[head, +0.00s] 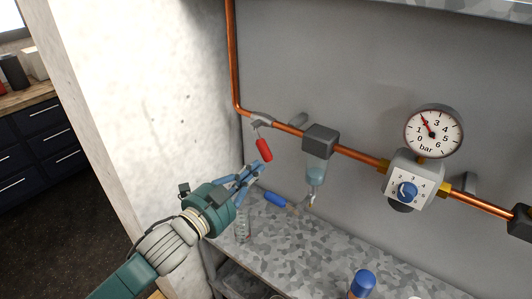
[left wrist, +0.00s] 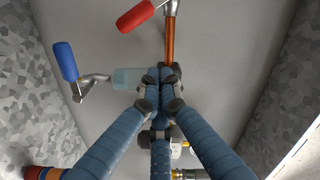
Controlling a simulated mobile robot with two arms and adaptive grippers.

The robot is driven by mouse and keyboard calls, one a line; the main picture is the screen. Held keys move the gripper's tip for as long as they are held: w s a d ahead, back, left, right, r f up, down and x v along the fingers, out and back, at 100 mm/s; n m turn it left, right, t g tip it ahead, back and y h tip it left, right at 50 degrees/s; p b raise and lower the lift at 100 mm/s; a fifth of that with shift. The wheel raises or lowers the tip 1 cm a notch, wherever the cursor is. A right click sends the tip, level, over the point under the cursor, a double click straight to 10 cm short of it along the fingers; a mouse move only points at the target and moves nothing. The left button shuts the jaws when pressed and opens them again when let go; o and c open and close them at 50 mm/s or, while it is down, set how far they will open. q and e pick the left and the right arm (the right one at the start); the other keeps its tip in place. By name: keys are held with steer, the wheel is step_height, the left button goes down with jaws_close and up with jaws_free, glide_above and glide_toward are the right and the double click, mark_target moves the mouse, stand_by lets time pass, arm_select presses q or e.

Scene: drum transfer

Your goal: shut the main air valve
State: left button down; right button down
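The air valve's red handle (head: 264,149) hangs from the valve body (head: 261,120) on the copper pipe at the left of the grey wall panel. It points downward, across the pipe's run. It also shows at the top of the left wrist view (left wrist: 135,16). My left gripper (head: 262,170) is just below the handle's lower end in the head view. In the left wrist view its blue fingers (left wrist: 160,78) converge with tips together. Nothing shows between them, and the red handle lies apart from them. My right gripper is in neither view.
A filter (head: 318,152), a regulator with blue knob (head: 407,192) and a gauge (head: 433,132) reading about 2 bar sit along the pipe. A second, blue handle (head: 275,199) is below the filter. A speckled worktop (head: 330,240) lies underneath; a pale wall (head: 150,100) stands left.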

mark_target(261, 143)
arm_select(q)
steer(key=w+d+f+p, duration=0.2)
steer(key=w+d+p, duration=0.1)
steer(key=w, duration=0.7)
steer(key=shift+w+f+p, duration=0.2)
steer(key=shift+w+p, duration=0.1)
steer(key=shift+p, duration=0.2)
steer(key=shift+d+f, duration=0.1)
